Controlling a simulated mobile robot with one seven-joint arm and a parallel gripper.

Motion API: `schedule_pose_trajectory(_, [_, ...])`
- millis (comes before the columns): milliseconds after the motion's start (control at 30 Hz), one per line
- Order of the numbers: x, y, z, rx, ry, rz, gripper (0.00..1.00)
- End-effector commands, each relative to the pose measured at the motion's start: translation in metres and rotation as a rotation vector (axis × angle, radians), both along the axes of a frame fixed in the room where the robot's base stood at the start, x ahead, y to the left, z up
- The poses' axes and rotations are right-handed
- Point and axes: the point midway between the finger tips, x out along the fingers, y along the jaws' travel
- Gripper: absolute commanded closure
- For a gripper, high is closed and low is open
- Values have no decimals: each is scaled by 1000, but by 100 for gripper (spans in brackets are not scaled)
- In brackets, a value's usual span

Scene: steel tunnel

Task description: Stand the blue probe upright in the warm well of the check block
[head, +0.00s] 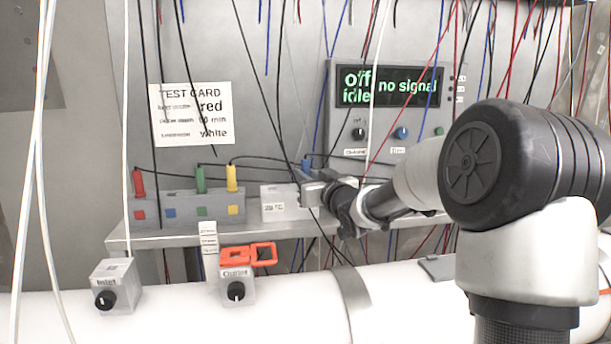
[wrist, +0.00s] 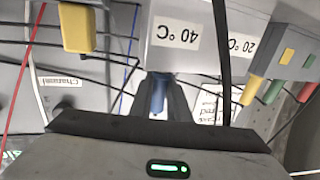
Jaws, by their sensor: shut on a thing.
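The blue probe (head: 307,163) is upright between the fingers of my gripper (head: 312,182) at the right end of the check block (head: 275,208). In the wrist view the blue probe (wrist: 157,95) shows between the dark fingers (wrist: 160,88), against the block's edge by the 40 °C label (wrist: 177,38). The 20 °C label (wrist: 240,45) is on the block's other part. My gripper is shut on the probe. The well and the probe's lower end are hidden, so I cannot tell how deep the probe sits.
A grey rack (head: 187,210) left of the block holds red (head: 138,182), green (head: 200,178) and yellow (head: 231,177) probes; its blue-marked place is empty. A meter (head: 385,100) reads "off idle, no signal". Cables hang all around. A white pipe (head: 300,300) runs below the shelf (head: 130,238).

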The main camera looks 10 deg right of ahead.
Motion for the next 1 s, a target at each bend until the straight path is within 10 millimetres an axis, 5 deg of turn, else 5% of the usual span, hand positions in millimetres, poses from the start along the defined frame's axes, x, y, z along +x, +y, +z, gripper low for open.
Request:
schedule_pose_trajectory(300, [0, 0, -9, 0, 0, 0, 100])
schedule_pose_trajectory(333, [0, 0, -7, 0, -1, 0, 79])
schedule_pose_trajectory(433, [0, 0, -7, 0, 0, 0, 62])
schedule_pose_trajectory(767, [-2, -1, -7, 0, 1, -1, 62])
schedule_pose_trajectory(1000, [-36, -11, -7, -3, 1, -3, 62])
